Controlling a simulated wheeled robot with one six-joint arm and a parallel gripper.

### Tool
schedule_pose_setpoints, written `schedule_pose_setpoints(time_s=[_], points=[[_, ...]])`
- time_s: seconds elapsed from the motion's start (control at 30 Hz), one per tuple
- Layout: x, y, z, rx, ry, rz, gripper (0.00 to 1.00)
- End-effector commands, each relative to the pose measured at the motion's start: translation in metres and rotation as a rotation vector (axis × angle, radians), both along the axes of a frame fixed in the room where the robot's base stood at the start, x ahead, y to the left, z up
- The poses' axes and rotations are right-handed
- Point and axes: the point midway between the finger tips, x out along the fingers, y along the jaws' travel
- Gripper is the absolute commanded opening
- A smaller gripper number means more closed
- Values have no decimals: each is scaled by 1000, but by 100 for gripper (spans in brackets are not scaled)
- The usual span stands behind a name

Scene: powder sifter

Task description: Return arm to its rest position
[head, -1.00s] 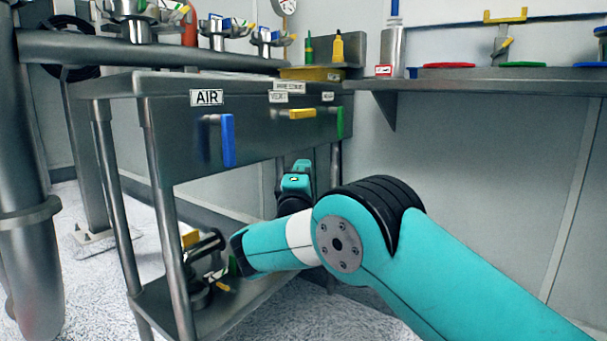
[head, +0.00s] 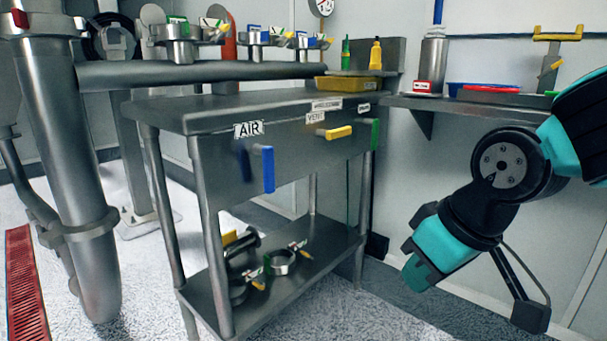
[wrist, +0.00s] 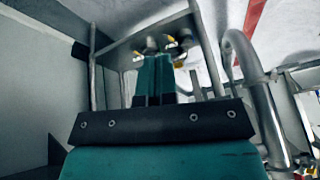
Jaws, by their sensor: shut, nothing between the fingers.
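My arm is on the right side of the head view, bent, with its end pointing down and left. My gripper (head: 418,272) hangs in open air to the right of the steel cart (head: 330,255), apart from it. In the wrist view my gripper (wrist: 155,62) shows its two teal fingers side by side, closed together, with nothing held between them.
The cart carries blue, yellow and green valve handles (head: 338,132). Its lower shelf holds metal clamps (head: 282,262). A wall shelf (head: 470,108) with a bottle (head: 432,62) and coloured lids runs behind my arm. A thick pipe (head: 75,170) stands left. Floor right of the cart is clear.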

Motion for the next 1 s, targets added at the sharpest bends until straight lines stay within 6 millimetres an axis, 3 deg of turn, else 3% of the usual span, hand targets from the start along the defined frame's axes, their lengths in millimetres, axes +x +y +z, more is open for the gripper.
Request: schedule_pose_setpoints(time_s=[0.03,0.2,0.3,0.47,1.0], points=[[-30,-1,9,21,62,19,0],[-128,-1,18,69,276,107,0],[-123,0,59,66,275,105,0],[-122,0,110,66,272,106,0],[-121,0,319,66,270,106,0]])
